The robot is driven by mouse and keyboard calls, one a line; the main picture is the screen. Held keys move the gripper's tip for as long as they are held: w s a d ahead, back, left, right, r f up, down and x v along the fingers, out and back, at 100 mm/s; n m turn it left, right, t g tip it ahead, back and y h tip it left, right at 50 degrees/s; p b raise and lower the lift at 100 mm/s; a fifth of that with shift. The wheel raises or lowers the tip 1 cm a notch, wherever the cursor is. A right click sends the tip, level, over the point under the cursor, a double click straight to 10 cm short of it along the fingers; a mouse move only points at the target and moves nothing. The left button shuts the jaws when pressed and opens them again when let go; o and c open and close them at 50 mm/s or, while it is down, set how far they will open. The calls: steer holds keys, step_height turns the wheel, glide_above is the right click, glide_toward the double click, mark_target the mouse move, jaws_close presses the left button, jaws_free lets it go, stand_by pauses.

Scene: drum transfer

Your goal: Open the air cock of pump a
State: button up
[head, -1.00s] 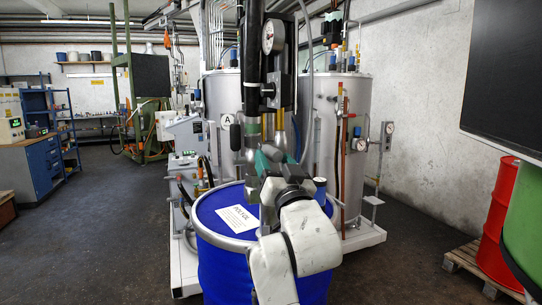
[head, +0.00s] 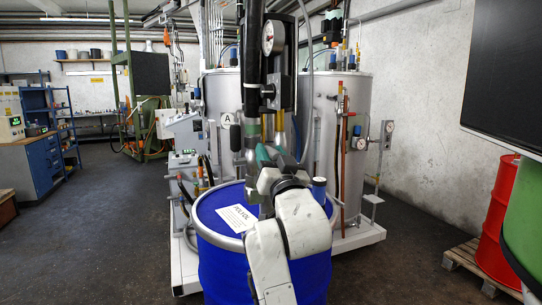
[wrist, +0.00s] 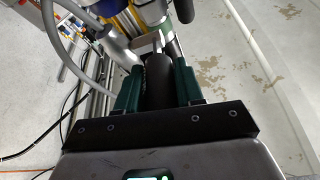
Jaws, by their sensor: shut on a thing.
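Pump a (head: 252,90) is a tall upright pump with a round gauge (head: 268,38) near its top, standing over a blue drum (head: 222,265) with a white label. My gripper (head: 266,153) is at the pump's lower part, just above the drum lid. In the wrist view, its green fingers (wrist: 158,85) are shut on a dark cylindrical part (wrist: 158,72) between them. Whether this part is the air cock's handle cannot be told. My arm hides much of the drum's front and the pump's foot in the head view.
Two grey tanks (head: 352,100) stand on a white base behind the drum, the left one marked A. A red drum (head: 497,215) on a pallet (head: 462,258) is at the right. A grey hose (wrist: 65,45) runs beside the gripper. The floor at left is clear.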

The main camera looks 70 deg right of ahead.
jaws_close()
